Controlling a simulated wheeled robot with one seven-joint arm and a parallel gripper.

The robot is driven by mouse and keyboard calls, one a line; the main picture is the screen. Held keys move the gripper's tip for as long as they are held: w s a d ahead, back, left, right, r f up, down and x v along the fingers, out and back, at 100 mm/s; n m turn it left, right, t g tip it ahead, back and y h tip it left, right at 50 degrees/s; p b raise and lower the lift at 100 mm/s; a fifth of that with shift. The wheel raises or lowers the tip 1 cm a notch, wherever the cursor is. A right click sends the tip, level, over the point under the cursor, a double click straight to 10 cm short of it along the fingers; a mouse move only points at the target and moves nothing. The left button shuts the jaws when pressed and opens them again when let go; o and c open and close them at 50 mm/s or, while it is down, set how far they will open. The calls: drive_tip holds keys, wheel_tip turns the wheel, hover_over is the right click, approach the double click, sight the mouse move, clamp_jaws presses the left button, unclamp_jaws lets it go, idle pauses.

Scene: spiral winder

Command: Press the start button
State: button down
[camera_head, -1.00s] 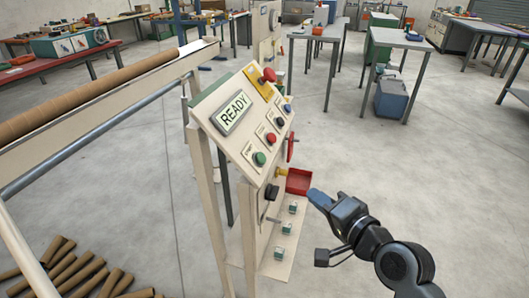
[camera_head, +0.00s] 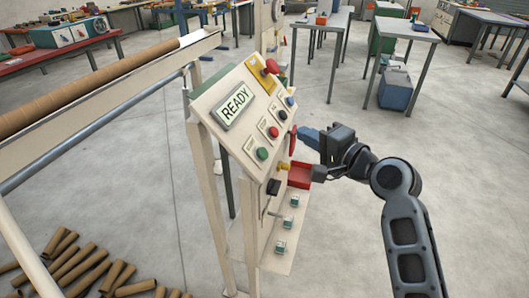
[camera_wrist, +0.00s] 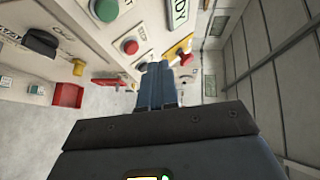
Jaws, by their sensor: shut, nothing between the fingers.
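The control panel (camera_head: 232,112) has a sloped cream face with a READY display (camera_head: 236,106). The green start button (camera_head: 263,154) is at the near end of its button row; it also shows at the top of the wrist view (camera_wrist: 105,10). A red button (camera_head: 273,132) sits beside it, also in the wrist view (camera_wrist: 130,47). My gripper (camera_head: 301,132) is shut and empty, its blue fingers (camera_wrist: 157,82) pointing toward the panel. It is to the right of the panel, beyond the green button, and seems not to touch the button.
A red emergency knob (camera_head: 271,68) stands on a yellow plate at the panel's far end. Below the panel are a red tray (camera_head: 299,175), a yellow knob (camera_head: 283,166) and a black switch (camera_head: 273,187).

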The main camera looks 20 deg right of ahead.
sight(263, 153)
drive_tip(key=w+a+f+b, duration=0.3)
drive_tip(key=a+f, duration=0.2)
drive_tip(key=shift+w+a+f, duration=0.15)
drive_tip(key=shift+w+f, duration=0.1)
drive_tip(key=shift+w, duration=0.15)
idle(2.0)
drive_tip(key=shift+w+a+f, duration=0.2)
drive_tip(key=shift+a+f, duration=0.05)
drive_tip(key=shift+a, duration=0.05)
drive_tip(key=shift+w+a+f+b, duration=0.15)
drive_tip(key=shift+a+f+b, duration=0.1)
drive_tip(key=shift+f+b, duration=0.05)
idle(0.8)
idle(0.4)
drive_tip(key=shift+s+d+r+p, duration=0.35)
drive_tip(key=shift+d+r+p, duration=0.15)
drive_tip(key=shift+r, duration=0.05)
